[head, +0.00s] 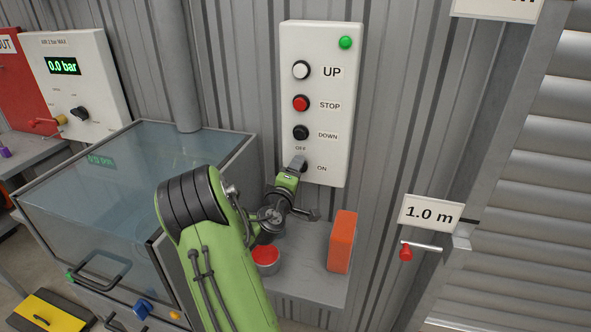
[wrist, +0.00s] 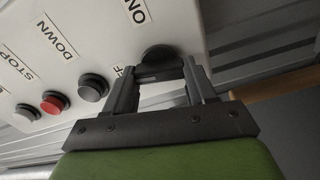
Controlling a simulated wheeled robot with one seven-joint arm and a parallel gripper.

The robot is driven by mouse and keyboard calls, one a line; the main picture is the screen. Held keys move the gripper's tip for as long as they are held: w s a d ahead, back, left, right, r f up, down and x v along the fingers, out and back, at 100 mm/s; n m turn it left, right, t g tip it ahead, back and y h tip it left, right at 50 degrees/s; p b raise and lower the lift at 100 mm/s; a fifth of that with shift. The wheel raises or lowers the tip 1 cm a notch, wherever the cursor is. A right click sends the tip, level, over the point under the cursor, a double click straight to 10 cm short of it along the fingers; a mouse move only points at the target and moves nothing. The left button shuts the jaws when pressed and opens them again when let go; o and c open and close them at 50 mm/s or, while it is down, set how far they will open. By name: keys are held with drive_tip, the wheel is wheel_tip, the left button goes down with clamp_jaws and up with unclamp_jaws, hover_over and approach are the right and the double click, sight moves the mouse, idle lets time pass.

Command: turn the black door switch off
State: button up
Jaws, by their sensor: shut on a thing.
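The white door control panel (head: 340,100) is on the corrugated wall, with UP, STOP and DOWN buttons above OFF and ON labels. The black door switch (wrist: 158,54) is at the panel's lower end, beside those labels. In the head view my gripper (head: 297,166) covers most of it. In the wrist view my gripper (wrist: 160,72) has a finger on each side of the switch's grip and is shut on it. Which label the switch points to is hard to tell. The green lamp (head: 345,42) at the panel's top looks bright.
Below the panel, a grey shelf (head: 310,285) carries an orange block (head: 341,241) and a red-topped round can (head: 265,258). A clear-walled cabinet (head: 130,190) stands at left. A red-handled lever (head: 406,252) and a shutter door (head: 530,200) are at right.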

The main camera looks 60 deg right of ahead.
drive_tip(key=shift+n+p, duration=0.4)
drive_tip(key=shift+n, duration=0.7)
drive_tip(key=shift+f, duration=0.1)
drive_tip(key=o, duration=1)
drive_tip(key=shift+w, duration=0.1)
drive_tip(key=shift+o, duration=0.2)
drive_tip(key=s+a+b, duration=0.2)
drive_tip(key=a+b, duration=0.8)
drive_tip(key=a, duration=0.5)
drive_tip(key=shift+s+a+b, duration=0.3)
drive_tip(key=shift+b, duration=0.05)
